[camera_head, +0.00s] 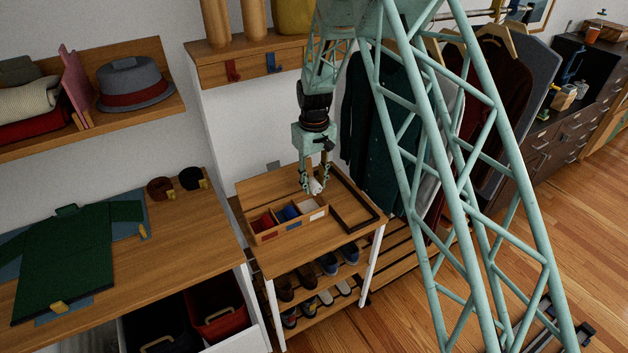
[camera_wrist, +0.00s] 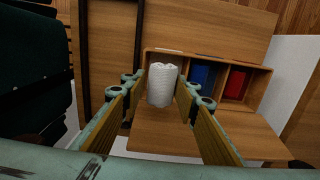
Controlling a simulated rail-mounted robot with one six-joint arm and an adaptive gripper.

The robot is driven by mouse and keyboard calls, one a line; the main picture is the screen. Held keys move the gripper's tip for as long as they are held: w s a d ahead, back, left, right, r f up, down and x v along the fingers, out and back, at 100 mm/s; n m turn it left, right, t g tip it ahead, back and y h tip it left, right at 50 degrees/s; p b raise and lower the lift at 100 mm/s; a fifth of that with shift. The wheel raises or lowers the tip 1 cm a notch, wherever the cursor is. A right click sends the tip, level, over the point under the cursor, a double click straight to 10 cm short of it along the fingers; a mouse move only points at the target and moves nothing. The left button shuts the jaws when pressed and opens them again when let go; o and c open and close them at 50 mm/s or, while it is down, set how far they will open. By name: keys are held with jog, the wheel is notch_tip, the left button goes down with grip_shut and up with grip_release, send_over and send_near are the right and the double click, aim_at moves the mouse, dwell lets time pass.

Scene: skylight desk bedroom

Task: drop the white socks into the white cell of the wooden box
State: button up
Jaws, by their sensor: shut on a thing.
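My gripper (camera_head: 315,188) is shut on the white socks (camera_head: 317,186), a small rolled white bundle. In the wrist view the socks (camera_wrist: 162,86) sit between the two fingers of my gripper (camera_wrist: 161,90). The wooden box (camera_head: 284,234) stands on the small wooden table, with red, blue and white cells in a row. The socks are held above the white cell (camera_head: 309,207), at the right end of the row in the head view. In the wrist view the box (camera_wrist: 258,69) lies beyond the fingers, and the socks hide most of its left end cell.
A dark empty frame (camera_head: 352,222) lies on the table (camera_head: 318,236) right of the box. Dark clothes (camera_head: 375,130) hang behind it. A shelf with hooks (camera_head: 240,72) is on the wall above. Shoes (camera_head: 327,264) stand on racks below. A desk with a green shirt (camera_head: 68,252) is at left.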

aim_at(314, 181)
jog(key=shift+f, duration=0.8)
jog(key=o, duration=0.7)
jog(key=shift+o, duration=0.2)
jog(key=shift+r, duration=0.1)
jog(key=shift+r, duration=5.9)
